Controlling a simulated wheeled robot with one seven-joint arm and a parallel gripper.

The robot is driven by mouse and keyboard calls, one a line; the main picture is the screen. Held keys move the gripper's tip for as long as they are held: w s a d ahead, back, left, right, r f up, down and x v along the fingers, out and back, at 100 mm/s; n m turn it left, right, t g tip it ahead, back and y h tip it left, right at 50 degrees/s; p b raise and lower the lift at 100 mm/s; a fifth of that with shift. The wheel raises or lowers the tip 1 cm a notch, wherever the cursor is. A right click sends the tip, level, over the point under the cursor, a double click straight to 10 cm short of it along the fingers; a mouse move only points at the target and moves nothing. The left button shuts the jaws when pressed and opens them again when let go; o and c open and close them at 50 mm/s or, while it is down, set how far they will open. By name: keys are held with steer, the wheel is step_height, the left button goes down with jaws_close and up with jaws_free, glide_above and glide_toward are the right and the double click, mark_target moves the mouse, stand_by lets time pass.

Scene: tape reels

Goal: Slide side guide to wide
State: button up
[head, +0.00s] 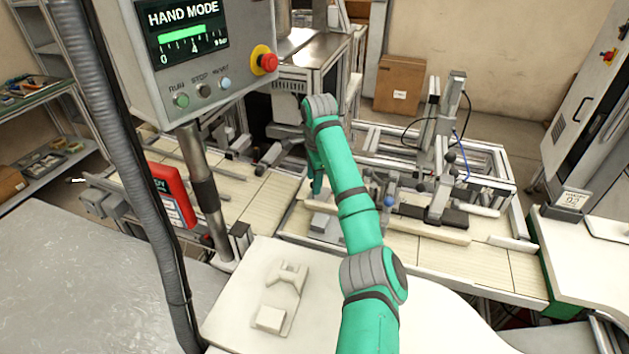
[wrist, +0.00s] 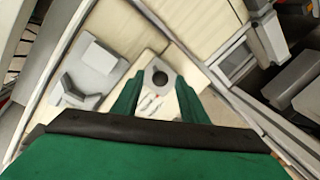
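My gripper (head: 316,188) points down over the conveyor in the head view, left of my forearm. In the wrist view its two green fingers (wrist: 158,88) stand apart. A dark round knob or hole (wrist: 160,77) on a pale block shows between and just beyond the fingertips; I cannot tell whether they touch it. A long pale rail (head: 432,230) runs along the near side of the slatted conveyor; it may be the side guide. My arm hides part of it. I see no readable mark for the wide position.
A control box (head: 205,60) reading HAND MODE hangs at the upper left on a post. A red box (head: 172,195) stands beside it. A metal frame with upright fittings (head: 440,140) rises over the conveyor on the right. A white worktop (head: 235,300) lies in front.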

step_height(320, 180, up, 10)
steer(key=s, duration=0.2)
steer(key=shift+d, duration=0.4)
